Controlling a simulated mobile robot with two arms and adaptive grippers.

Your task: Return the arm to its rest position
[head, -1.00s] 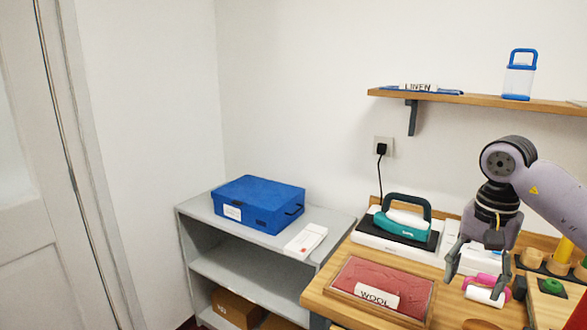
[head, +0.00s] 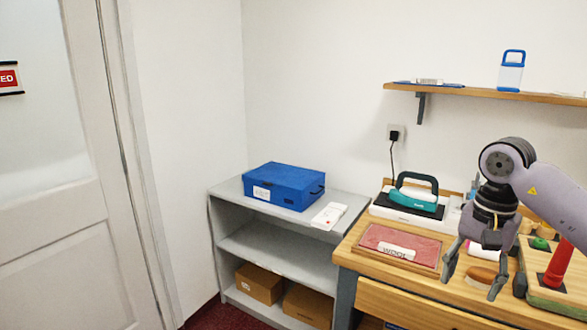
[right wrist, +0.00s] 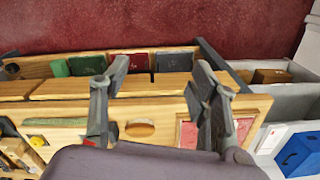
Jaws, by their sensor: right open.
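My right arm comes in from the right in the head view. Its gripper (head: 472,280) hangs with its fingers down, open and empty, in front of the wooden counter (head: 408,292). In the right wrist view the two fingers (right wrist: 160,72) stand apart, with the counter and its drawer front between and beyond them. A brown oval wooden piece (right wrist: 140,129) lies on the counter, apart from the fingers; it also shows in the head view (head: 482,274). My left gripper is in neither view.
A red WOOL swatch tray (head: 425,248) and a teal iron (head: 415,198) are on the counter. A red post (head: 557,266) stands at right. A grey shelf unit (head: 232,188) carries a blue case (head: 284,187). A white door (head: 50,230) is at left.

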